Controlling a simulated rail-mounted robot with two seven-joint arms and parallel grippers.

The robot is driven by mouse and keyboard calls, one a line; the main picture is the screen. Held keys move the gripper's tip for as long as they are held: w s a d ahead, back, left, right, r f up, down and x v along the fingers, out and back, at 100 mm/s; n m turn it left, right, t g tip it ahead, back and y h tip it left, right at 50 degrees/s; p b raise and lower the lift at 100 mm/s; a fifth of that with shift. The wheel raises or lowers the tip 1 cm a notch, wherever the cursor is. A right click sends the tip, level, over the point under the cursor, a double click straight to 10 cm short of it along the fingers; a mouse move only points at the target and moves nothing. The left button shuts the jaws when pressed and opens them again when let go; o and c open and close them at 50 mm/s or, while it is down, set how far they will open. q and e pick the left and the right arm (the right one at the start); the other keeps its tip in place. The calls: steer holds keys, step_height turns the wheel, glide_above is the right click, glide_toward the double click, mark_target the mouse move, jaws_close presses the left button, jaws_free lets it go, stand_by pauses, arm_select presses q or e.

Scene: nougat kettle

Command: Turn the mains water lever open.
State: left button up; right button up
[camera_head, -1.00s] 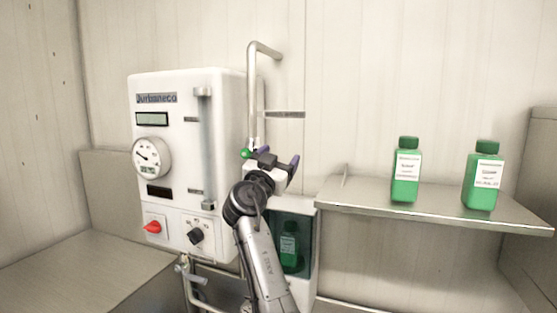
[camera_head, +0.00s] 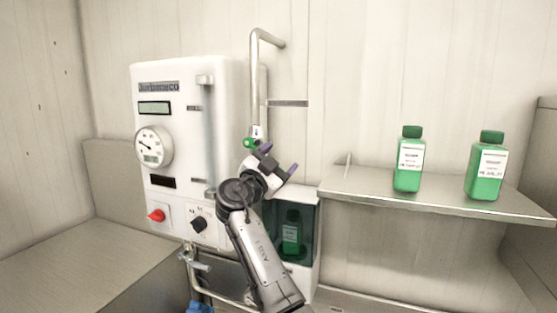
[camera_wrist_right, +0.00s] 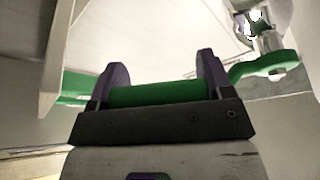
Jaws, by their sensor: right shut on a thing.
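The mains water lever is green. Its green end (camera_head: 247,143) shows at the foot of the steel pipe, beside the white cabinet. In the right wrist view the lever (camera_wrist_right: 160,93) runs sideways between the two purple-tipped fingers, and its bent part (camera_wrist_right: 265,65) meets a metal fitting at the upper right. My right gripper (camera_head: 275,157) is shut on the lever; it also shows in the wrist view (camera_wrist_right: 158,85). The gripper hides most of the lever in the head view. My left gripper is not in view.
The white cabinet (camera_head: 180,100) with gauge, red knob (camera_head: 157,215) and black knob (camera_head: 199,224) stands left of my right arm. The steel pipe (camera_head: 255,80) rises behind the gripper. A shelf (camera_head: 440,205) at right holds two green bottles. A green bottle (camera_head: 291,235) stands in the compartment below.

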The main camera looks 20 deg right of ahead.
steer(key=o, duration=1.3)
steer(key=shift+f, duration=0.1)
steer(key=shift+s+a+f+b, duration=0.15)
steer(key=shift+a+b, duration=0.15)
steer(key=shift+b+v, duration=2.85)
steer(key=shift+v, duration=3.65)
steer(key=shift+c, duration=0.3)
